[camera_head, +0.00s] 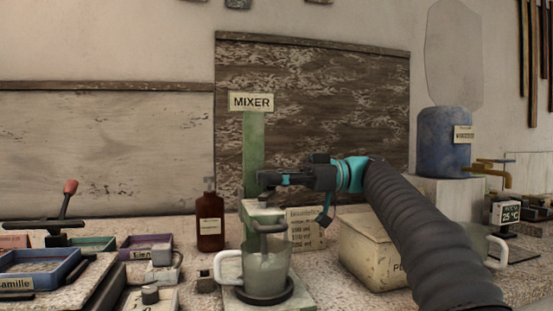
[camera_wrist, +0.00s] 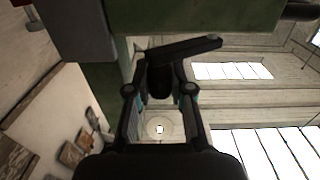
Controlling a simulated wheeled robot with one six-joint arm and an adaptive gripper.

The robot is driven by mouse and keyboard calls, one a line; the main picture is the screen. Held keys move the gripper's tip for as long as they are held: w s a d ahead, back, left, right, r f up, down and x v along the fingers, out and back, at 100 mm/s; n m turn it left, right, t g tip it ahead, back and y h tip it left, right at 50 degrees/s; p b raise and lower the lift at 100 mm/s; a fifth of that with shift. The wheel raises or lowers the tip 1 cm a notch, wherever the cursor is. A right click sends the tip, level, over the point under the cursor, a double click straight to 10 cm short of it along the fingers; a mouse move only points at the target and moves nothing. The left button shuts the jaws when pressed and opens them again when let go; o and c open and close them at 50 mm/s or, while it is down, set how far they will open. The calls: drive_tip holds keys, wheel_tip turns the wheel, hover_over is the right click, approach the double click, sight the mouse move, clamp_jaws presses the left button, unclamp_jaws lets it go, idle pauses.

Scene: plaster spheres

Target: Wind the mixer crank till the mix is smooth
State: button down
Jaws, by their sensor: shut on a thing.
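The mixer has a green post (camera_head: 254,150) with a MIXER sign (camera_head: 251,102) and a pale head over a jug. My gripper (camera_head: 268,180) reaches in from the right at the top of the mixer head. In the wrist view my gripper (camera_wrist: 159,92) is shut on the dark knob of the crank (camera_wrist: 188,49), whose flat arm runs off to the upper right. The translucent jug (camera_head: 265,272) with a white handle stands on a dark round base below. I cannot tell how smooth the mix inside is.
A brown bottle (camera_head: 210,222) stands left of the mixer. A cream bin (camera_head: 375,255) is on the right, partly behind my arm. A blue tank (camera_head: 444,142) with a brass tap stands further right. Trays (camera_head: 40,272) and a red-knobbed lever (camera_head: 70,188) are at left.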

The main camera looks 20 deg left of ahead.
drive_tip(key=shift+a+r+n+g+h+p, duration=0.1)
drive_tip(key=shift+a+n+g+h+p, duration=0.25)
drive_tip(key=shift+n+g+h+p, duration=0.55)
drive_tip(key=c, duration=1)
unclamp_jaws()
drive_tip(key=shift+f+m+y, duration=0.2)
drive_tip(key=shift+m+y, duration=0.1)
